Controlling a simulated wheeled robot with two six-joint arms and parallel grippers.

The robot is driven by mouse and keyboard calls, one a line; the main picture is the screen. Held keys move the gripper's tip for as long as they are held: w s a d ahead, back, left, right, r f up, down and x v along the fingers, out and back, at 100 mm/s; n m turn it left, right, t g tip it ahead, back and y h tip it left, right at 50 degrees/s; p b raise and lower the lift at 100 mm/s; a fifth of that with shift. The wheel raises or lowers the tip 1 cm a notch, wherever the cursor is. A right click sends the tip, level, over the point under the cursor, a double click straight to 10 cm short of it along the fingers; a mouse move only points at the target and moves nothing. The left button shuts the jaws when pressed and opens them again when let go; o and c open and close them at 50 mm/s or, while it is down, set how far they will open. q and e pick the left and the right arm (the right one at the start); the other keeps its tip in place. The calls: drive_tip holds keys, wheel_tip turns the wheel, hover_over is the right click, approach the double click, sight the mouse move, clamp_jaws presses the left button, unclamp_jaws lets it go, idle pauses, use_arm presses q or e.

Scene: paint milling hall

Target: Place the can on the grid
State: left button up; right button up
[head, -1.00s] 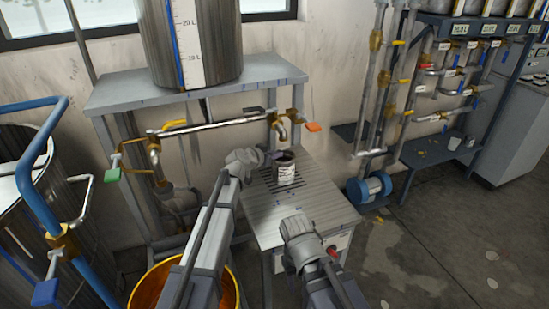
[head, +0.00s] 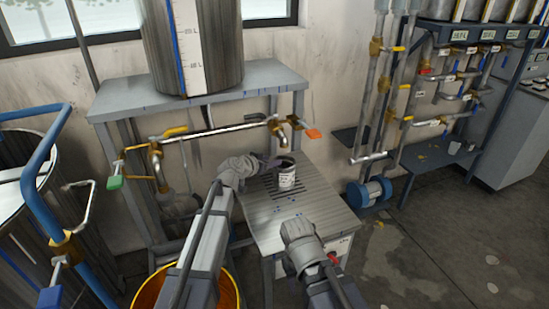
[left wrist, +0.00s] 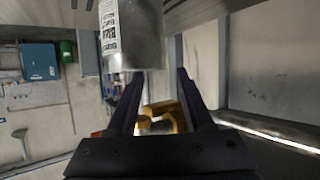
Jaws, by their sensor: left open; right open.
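A small grey can (head: 286,177) with a white label stands upright on the slotted grid (head: 296,188) in the top of the metal table. Slots show on both sides of it. My left gripper (head: 270,161) is open and just left of the can, near its top. In the left wrist view the can (left wrist: 130,40) appears inverted, at and past the fingertips and offset to the left. It is not between the fingers. My right gripper (head: 298,230) is over the table's front edge; its fingers are mostly hidden.
A valve pipe with a brass spout (head: 279,128) runs behind the table, under a shelf (head: 270,75) carrying a large tank (head: 190,50). A yellow bucket (head: 228,290) is at the lower left. The table's front (head: 265,235) is mostly clear.

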use_arm(q)
drive_tip(key=p+v, duration=0.2)
drive_tip(key=v, duration=0.6)
drive_tip(key=shift+s+p, duration=0.15)
drive_tip(key=shift+p, duration=0.25)
drive_tip(key=shift+a+r, duration=0.1)
drive_tip(key=shift+r, duration=0.05)
idle(0.5)
